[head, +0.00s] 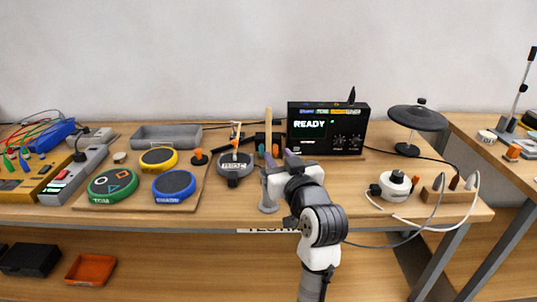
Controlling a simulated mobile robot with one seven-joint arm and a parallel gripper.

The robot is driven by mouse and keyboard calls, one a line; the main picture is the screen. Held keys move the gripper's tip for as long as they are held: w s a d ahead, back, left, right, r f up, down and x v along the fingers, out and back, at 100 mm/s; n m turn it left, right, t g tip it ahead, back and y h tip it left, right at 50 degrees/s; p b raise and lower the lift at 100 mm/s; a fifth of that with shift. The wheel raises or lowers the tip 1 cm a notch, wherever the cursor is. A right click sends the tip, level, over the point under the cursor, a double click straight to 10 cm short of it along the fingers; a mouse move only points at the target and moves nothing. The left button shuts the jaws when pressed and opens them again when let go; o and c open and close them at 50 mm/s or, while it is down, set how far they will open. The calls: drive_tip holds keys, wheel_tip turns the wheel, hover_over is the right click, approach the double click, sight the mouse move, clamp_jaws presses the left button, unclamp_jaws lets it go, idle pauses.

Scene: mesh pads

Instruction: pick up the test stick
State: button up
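A pale wooden stick (268,128), which looks like the test stick, stands upright near the middle of the bench. The left fingertip overlaps the stick in this view. I cannot tell whether they touch, but the fingers do not look closed on it.
Green (113,186), blue (174,186) and yellow (158,159) pads lie on a board at left, with a grey pad (235,164) beside it. A black box reading READY (328,128) stands behind. A black cymbal-like disc (418,118) and cables are at right.

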sight(270, 145)
drive_tip(key=p+x, duration=0.1)
drive_tip(key=x, duration=0.2)
drive_tip(key=p+x, duration=0.1)
drive_tip(key=x, duration=0.2)
drive_tip(key=shift+w+a+r, duration=0.25)
drive_tip(key=shift+a, duration=0.05)
drive_tip(key=shift+w+f, duration=0.1)
drive_tip(key=shift+w, duration=0.15)
drive_tip(key=shift+c, duration=0.4)
clamp_jaws()
